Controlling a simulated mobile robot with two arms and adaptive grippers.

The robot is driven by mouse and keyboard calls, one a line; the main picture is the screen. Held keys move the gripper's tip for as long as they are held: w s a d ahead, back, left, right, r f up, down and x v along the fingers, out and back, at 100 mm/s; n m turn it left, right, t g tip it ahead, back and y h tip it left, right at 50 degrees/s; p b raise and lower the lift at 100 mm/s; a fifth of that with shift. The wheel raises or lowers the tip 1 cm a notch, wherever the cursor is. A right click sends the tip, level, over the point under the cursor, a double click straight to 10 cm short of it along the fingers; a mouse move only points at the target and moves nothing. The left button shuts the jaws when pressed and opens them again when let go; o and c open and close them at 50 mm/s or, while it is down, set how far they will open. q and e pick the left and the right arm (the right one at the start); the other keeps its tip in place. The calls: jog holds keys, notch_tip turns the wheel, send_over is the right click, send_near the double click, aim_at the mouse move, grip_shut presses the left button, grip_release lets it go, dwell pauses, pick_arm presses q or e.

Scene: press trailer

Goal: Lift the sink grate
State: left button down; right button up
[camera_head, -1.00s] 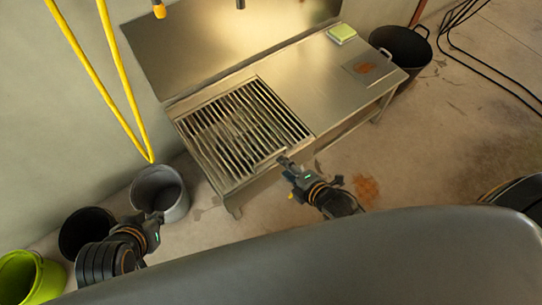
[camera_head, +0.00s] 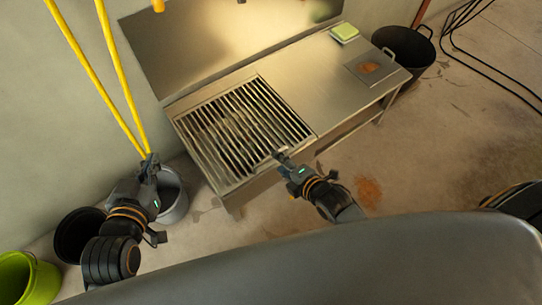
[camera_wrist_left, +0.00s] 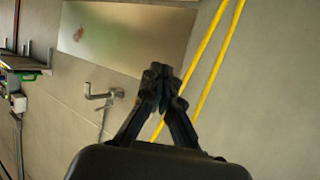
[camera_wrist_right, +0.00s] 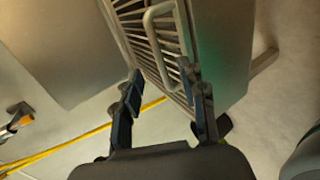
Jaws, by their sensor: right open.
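The sink grate (camera_head: 240,125) is a rack of parallel metal bars lying over the left part of the steel sink table (camera_head: 318,75). My right gripper (camera_head: 281,155) is open at the grate's near right corner. In the right wrist view, the grate's bars (camera_wrist_right: 140,32) and a bent metal handle (camera_wrist_right: 150,25) show just ahead of the right gripper's spread fingers (camera_wrist_right: 163,92). I cannot tell whether a finger touches the handle. My left gripper (camera_head: 150,160) is raised left of the sink. In the left wrist view its fingertips (camera_wrist_left: 162,78) meet with nothing visible between them.
Yellow hoses (camera_head: 119,80) hang beside my left gripper. A grey bucket (camera_head: 175,205), a black bucket (camera_head: 75,235) and a green bucket (camera_head: 20,280) stand on the floor at left. A green-and-white sponge (camera_head: 344,32) lies on the tabletop. A black pot (camera_head: 405,48) stands at right.

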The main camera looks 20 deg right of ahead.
jog(key=b+x, duration=0.2)
jog(key=x, duration=0.3)
jog(key=shift+w+f, duration=0.1)
pick_arm(q)
notch_tip(320, 180, up, 12)
jog(key=w+d+t+h, duration=0.1)
jog(key=d+t+h, duration=0.1)
jog(key=t, duration=0.5)
jog(key=shift+w+d+t+b, duration=0.15)
jog(key=shift+w+t+b, duration=0.15)
jog(key=shift+w+b, duration=0.1)
pick_arm(e)
jog(key=shift+w+a+f, duration=0.2)
jog(key=shift+w, duration=0.25)
pick_arm(q)
jog(key=shift+r, duration=0.1)
pick_arm(e)
grip_shut()
